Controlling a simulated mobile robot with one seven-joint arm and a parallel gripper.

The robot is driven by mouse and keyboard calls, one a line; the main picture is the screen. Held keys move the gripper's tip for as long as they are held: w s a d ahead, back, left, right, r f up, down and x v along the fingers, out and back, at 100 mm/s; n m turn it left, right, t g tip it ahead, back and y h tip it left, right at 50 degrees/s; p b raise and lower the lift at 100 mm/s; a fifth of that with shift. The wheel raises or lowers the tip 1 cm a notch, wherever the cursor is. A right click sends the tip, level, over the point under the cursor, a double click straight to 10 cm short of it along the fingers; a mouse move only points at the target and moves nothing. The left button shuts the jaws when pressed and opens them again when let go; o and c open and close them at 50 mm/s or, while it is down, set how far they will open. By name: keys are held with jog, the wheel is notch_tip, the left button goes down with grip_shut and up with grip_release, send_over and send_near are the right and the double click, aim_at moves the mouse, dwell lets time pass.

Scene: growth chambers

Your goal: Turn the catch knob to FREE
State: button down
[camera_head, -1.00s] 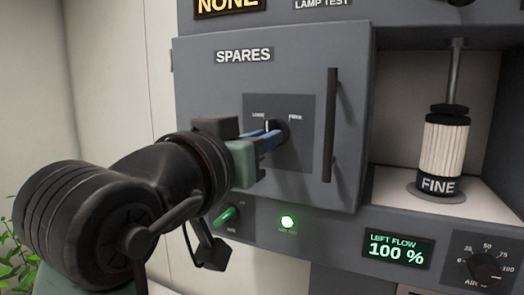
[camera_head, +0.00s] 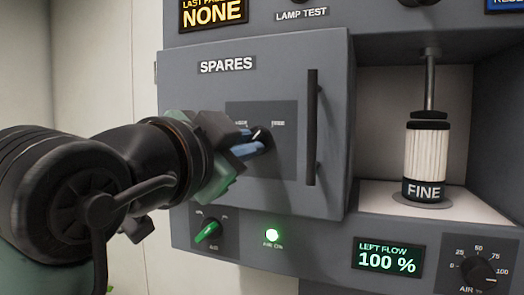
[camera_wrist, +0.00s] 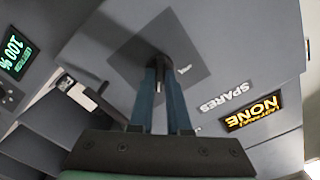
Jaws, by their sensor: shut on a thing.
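The catch knob (camera_head: 265,139) is a dark round knob on a darker square plate (camera_head: 284,163) on the grey SPARES door (camera_head: 215,95). Small labels, hard to read, stand above it to the left and right; the right one looks like FREE. A pale mark shows at the knob's top, between the labels; its exact setting is unclear. My gripper (camera_head: 256,146) is shut on the knob, its blue fingers reaching in from the left and tilted. In the wrist view the two fingers (camera_wrist: 160,75) close around the knob (camera_wrist: 156,62), hiding part of it.
A black upright door handle (camera_head: 311,127) stands right of the knob. The open bay right of it holds a white FINE cartridge (camera_head: 426,155). Below are a green switch (camera_head: 207,232), a lit green lamp (camera_head: 272,235) and a LEFT FLOW display (camera_head: 388,257) reading 100 %.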

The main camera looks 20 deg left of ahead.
jog(key=shift+m, duration=0.4)
jog(key=c, duration=0.9)
grip_release()
jog(key=shift+o, duration=0.2)
